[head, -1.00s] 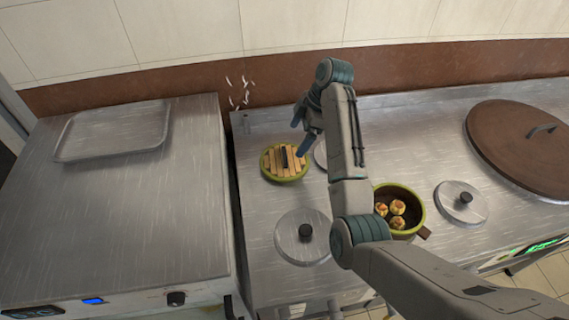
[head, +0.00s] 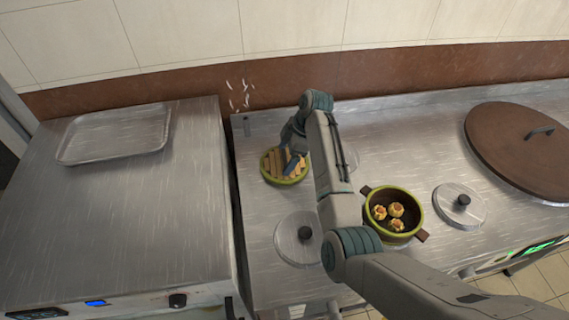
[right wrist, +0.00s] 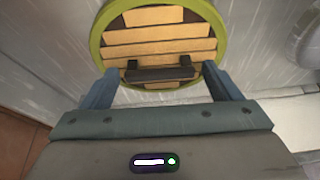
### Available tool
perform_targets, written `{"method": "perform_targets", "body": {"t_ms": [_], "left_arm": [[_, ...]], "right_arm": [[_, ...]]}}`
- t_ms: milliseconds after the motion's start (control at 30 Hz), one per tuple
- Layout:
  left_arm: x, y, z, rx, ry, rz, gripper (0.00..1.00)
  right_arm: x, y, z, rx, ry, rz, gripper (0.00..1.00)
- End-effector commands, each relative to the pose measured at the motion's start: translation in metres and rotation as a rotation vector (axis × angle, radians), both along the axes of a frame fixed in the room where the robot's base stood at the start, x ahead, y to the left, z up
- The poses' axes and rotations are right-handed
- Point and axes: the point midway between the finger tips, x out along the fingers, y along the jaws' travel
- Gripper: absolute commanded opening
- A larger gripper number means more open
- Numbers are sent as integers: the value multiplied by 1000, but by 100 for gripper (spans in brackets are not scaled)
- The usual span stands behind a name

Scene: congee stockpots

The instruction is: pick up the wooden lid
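The wooden lid (head: 272,178) is round, with light slats and a green rim, and lies on the metal counter left of centre in the head view. In the right wrist view the lid (right wrist: 160,40) is ahead, with a dark bar handle (right wrist: 158,73) across its slats. My right gripper (head: 287,163) is over the lid. In the right wrist view the gripper (right wrist: 156,82) has its two blue fingers apart, one at each end of the handle, with gaps visible; whether they are down at handle height I cannot tell. My left gripper is not in view.
A pot (head: 397,225) with several dumplings stands right of my right arm. Metal lids with black knobs lie at front (head: 292,240) and right (head: 462,207). A large brown lid (head: 515,145) is at far right. A tray (head: 115,133) lies on the left counter (head: 120,220).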

Motion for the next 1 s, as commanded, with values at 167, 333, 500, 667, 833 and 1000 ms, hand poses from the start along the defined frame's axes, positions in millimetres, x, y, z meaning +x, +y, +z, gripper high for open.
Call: {"method": "perform_targets", "body": {"t_ms": [167, 333, 500, 667, 833, 1000], "left_arm": [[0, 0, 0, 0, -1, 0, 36], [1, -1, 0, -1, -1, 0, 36], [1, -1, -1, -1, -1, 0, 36], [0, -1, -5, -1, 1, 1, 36], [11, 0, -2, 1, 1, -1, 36], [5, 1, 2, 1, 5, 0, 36]], "right_arm": [[0, 0, 0, 0, 0, 0, 48], [0, 0, 1, 0, -1, 0, 44], [1, 0, 6, 0, -3, 0, 44], [1, 1, 31, 2, -6, 1, 44], [1, 1, 66, 2, -6, 1, 44], [0, -1, 94, 0, -2, -1, 44]]}}
